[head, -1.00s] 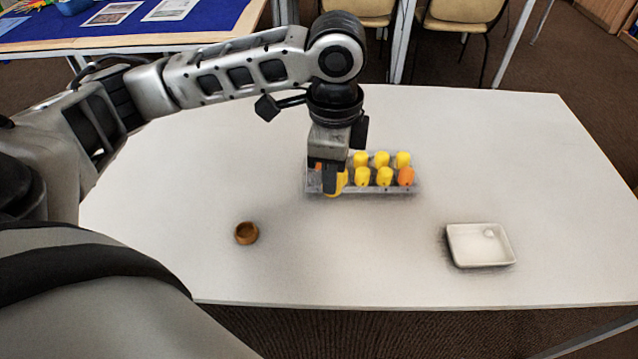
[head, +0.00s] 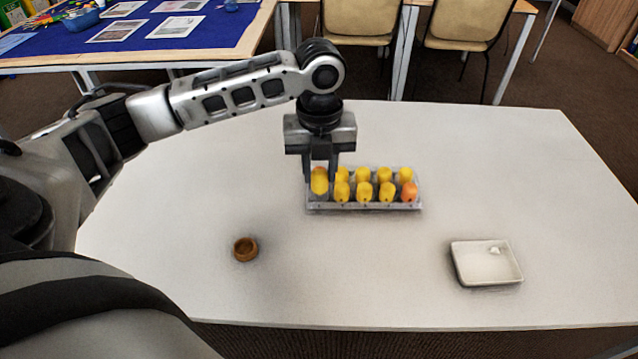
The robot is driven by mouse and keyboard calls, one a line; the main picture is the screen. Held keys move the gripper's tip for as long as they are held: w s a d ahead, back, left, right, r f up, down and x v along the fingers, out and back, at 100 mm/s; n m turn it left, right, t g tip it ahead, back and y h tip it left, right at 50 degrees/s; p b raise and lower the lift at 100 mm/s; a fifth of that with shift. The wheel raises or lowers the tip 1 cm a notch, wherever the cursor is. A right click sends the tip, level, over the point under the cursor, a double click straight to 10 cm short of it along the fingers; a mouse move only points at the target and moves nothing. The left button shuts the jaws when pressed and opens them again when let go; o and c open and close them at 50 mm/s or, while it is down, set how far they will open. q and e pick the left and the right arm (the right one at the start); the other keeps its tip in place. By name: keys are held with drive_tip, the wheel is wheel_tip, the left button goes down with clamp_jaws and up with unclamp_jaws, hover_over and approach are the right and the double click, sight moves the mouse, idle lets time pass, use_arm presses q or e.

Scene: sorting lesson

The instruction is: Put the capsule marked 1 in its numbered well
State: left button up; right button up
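The capsule rack (head: 363,207) stands on the table with two rows of capsules, mostly yellow, with an orange one (head: 408,192) at the front right. My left gripper (head: 320,175) points down over the rack's left end. Its two fingers stand on either side of a yellow capsule (head: 319,185) and appear shut on it. This capsule's lower end sits higher than those of the front-row capsules beside it, over or just above the leftmost wells. The wells beneath and behind it are hidden. The numbers are too small to read. My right gripper is out of view.
A small brown bowl (head: 245,249) stands at the front left of the table. A white square dish (head: 486,264) holding a small pale item is at the front right. The white table (head: 360,280) is clear between them. Chairs and a blue-topped table are behind.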

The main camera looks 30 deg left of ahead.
use_arm(q)
drive_tip(key=w+a+f, duration=0.1)
drive_tip(key=f, duration=0.1)
drive_tip(key=w+a+f, duration=0.1)
drive_tip(key=w+f, duration=0.1)
drive_tip(key=w+a+f, duration=0.1)
drive_tip(key=f, duration=0.1)
drive_tip(key=shift+w+a+f+b, duration=0.1)
drive_tip(key=shift+w+b, duration=0.25)
wheel_tip(320, 180, down, 3)
drive_tip(key=shift+w+a+f, duration=0.1)
drive_tip(key=shift+f, duration=0.1)
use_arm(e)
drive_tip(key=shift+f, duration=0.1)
use_arm(q)
drive_tip(key=o, duration=0.3)
drive_tip(key=shift+f, duration=0.1)
